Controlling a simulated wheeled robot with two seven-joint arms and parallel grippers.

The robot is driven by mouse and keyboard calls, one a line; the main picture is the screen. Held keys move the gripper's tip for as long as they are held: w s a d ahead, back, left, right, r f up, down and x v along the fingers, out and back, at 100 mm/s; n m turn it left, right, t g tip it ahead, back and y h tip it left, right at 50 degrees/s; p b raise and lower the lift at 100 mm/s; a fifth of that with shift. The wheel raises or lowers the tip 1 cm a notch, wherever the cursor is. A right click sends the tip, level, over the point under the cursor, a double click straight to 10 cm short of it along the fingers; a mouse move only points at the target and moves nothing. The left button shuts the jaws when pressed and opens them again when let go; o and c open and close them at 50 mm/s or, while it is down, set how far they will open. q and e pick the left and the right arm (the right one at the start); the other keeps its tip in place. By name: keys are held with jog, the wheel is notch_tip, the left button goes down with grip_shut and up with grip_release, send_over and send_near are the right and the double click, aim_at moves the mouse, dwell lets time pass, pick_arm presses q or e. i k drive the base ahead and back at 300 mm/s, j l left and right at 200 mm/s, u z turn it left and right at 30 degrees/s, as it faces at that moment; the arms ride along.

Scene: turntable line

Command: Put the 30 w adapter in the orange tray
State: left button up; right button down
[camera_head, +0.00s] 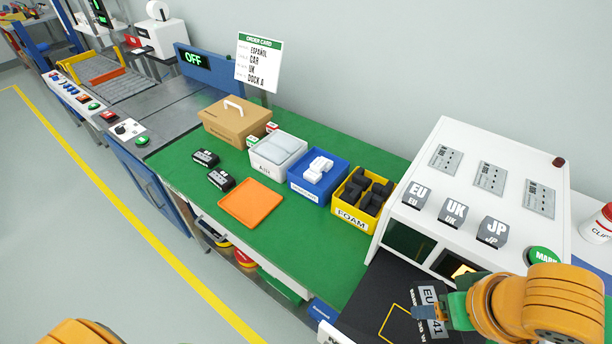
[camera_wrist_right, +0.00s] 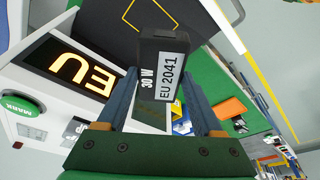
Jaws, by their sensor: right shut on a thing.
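The 30 W adapter (camera_wrist_right: 149,92) is a black block with white print "30 W" and a pale label "EU 2041". My right gripper (camera_wrist_right: 160,98) is shut on it, one finger on each side. In the head view this gripper (camera_head: 438,312) is at the lower right, over the black surface in front of the white marking machine; the adapter's label (camera_head: 431,297) shows there. The orange tray (camera_head: 250,203) lies flat and empty on the green bench; it also shows in the wrist view (camera_wrist_right: 230,108). My left gripper is out of view.
Two black blocks (camera_head: 205,158) (camera_head: 221,179) lie left of the tray. A cardboard box (camera_head: 235,118), white bin (camera_head: 277,152), blue bin (camera_head: 317,177) and yellow foam bin (camera_head: 346,211) stand behind it. The white marking machine (camera_head: 445,220) is at right.

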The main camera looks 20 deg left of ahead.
aim_at(251, 201)
jog(key=i+j, duration=0.1)
jog(key=j, duration=0.3)
jog(key=i+j, duration=0.15)
jog(key=j, duration=0.25)
jog(key=i+j, duration=0.1)
jog(key=j, duration=0.3)
jog(key=i+j, duration=0.1)
jog(key=j, duration=0.3)
jog(key=i+j, duration=0.1)
jog(key=j, duration=0.3)
jog(key=i+j, duration=0.15)
jog(key=j, duration=0.25)
